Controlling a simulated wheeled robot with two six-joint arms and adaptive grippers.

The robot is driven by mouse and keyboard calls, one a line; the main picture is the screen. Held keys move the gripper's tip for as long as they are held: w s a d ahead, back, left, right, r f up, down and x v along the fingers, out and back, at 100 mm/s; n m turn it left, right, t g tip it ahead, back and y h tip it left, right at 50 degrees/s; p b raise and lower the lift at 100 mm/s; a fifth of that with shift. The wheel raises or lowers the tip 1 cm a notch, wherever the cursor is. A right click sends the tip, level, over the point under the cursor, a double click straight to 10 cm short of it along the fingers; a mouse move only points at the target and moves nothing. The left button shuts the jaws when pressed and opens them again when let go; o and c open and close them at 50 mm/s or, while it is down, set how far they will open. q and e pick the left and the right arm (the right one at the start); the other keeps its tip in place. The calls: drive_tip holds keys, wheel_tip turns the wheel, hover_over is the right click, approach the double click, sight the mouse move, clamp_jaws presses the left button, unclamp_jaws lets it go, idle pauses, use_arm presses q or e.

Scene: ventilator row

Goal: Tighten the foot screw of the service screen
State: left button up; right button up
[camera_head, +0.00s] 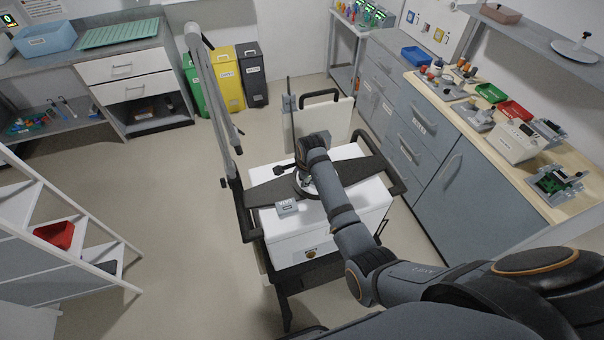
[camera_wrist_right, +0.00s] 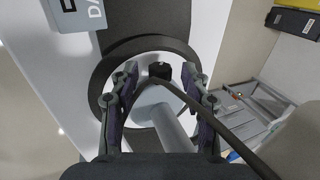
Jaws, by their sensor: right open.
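A black knob (camera_wrist_right: 160,71), which looks like the foot screw, stands on a pale round foot (camera_wrist_right: 143,98) inside a dark ring in the right wrist view. A grey post and a thin dark cable pass in front of the foot. My right gripper (camera_wrist_right: 160,84) has its fingers apart, one on each side of the knob, with visible gaps and no clear contact. In the head view my right gripper (camera_head: 303,181) is over the dark plate on the white cart unit (camera_head: 287,247), and my arm hides much of the foot. I cannot clearly make out the service screen itself.
A small grey labelled box (camera_head: 287,207) sits on the unit, near the foot. A jointed grey arm (camera_head: 213,100) rises at the cart's left. A pale panel (camera_head: 338,115) stands behind. A workbench (camera_head: 480,150) is on the right, shelves (camera_head: 60,235) on the left.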

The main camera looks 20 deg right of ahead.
clamp_jaws()
